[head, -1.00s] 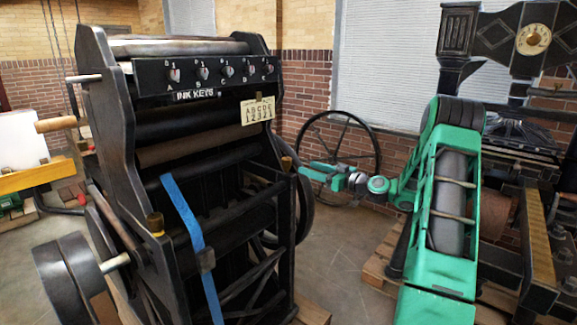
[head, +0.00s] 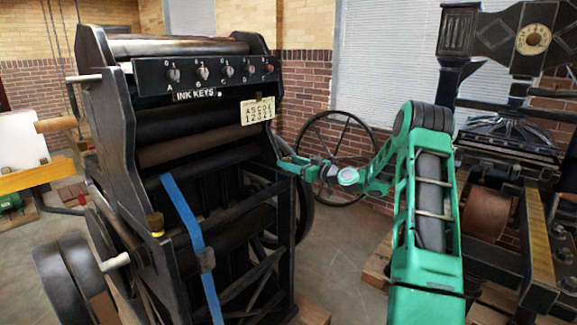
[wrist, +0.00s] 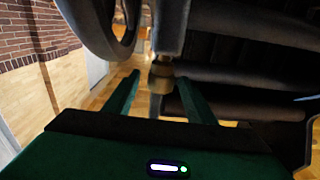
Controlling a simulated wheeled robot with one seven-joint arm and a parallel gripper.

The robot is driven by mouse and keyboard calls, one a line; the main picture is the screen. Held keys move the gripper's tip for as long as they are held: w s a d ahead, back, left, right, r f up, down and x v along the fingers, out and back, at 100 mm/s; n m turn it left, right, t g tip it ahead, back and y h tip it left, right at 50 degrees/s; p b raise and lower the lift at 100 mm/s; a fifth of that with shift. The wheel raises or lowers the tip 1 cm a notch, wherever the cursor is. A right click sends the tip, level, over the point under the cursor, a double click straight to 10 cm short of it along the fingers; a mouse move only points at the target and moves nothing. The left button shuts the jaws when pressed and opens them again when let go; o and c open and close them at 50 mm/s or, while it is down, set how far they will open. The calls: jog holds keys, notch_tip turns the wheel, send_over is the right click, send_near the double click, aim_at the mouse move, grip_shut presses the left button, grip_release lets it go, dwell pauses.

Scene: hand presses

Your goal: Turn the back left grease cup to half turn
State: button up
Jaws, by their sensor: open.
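My gripper (head: 288,163) is at the right side of the black press (head: 160,110) in the head view, where it covers the brass grease cup on that side. In the wrist view the two green fingers of my gripper (wrist: 159,82) are open, one on each side of a small brass grease cup (wrist: 161,75). The cup hangs into the gap between them, and I see no clear contact. Another brass grease cup (head: 155,223) sits on the near left side of the press. Turn marks on the cups are too small to read.
The press carries a row of ink keys (head: 224,72) and a blue strap (head: 190,227). A spoked wheel (head: 339,142) stands behind my forearm. Another black press (head: 520,190) stands at the right. Bare floor lies between the presses.

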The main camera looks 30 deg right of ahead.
jog(key=c, duration=1)
jog(key=shift+a+m+h, duration=0.15)
jog(key=shift+m+h, duration=0.15)
jog(key=shift+h, duration=0.1)
jog(key=shift+c, duration=0.2)
jog(key=shift+m+t+h, duration=0.4)
jog(key=shift+m+h, duration=0.1)
jog(key=shift+h, duration=0.3)
jog(key=o, duration=1)
jog(key=shift+o, duration=0.2)
jog(key=v, duration=1)
jog(key=shift+s, duration=0.35)
